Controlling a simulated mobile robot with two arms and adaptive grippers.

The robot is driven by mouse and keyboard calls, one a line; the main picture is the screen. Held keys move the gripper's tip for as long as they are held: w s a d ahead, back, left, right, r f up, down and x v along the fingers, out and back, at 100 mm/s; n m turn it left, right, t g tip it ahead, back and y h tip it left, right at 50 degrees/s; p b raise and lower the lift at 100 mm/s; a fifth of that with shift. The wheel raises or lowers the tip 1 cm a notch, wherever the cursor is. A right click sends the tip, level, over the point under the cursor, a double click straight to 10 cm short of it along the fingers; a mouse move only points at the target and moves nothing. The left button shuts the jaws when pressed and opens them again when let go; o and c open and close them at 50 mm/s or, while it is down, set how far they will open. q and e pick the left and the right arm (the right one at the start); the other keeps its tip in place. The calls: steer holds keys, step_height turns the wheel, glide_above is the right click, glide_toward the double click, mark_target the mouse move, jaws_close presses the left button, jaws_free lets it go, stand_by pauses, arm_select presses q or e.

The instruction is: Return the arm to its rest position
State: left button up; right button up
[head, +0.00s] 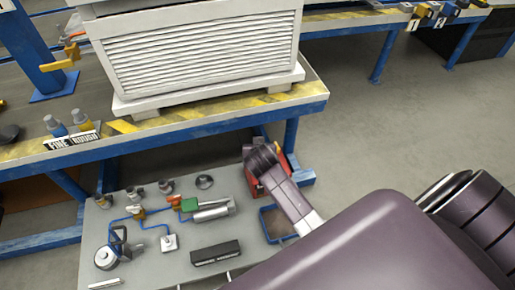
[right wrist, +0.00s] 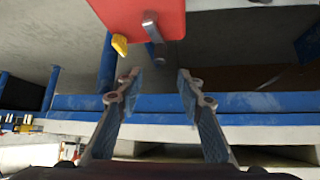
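My right arm reaches in from the lower right in the head view, its far end beside the blue-framed workbench (head: 215,122); its gripper is hidden there. In the right wrist view my right gripper (right wrist: 160,80) is open, with nothing between its two fingers. A blue beam and pale surface (right wrist: 260,132) lie behind the fingers. A red object (right wrist: 145,15) with a grey lever and a yellow part is at the top of that view, apart from the fingertips. My left gripper is not in view.
A louvred white box (head: 200,55) stands on the workbench. Below it, a grey board (head: 140,265) carries hoses, fittings and a black block (head: 215,253). A red item (head: 255,187) and a blue tray (head: 275,225) are close to my arm. Floor to the right is clear.

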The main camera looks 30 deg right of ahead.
steer(key=shift+s+a+r, duration=0.15)
steer(key=shift+s+r, duration=0.2)
stand_by(0.3)
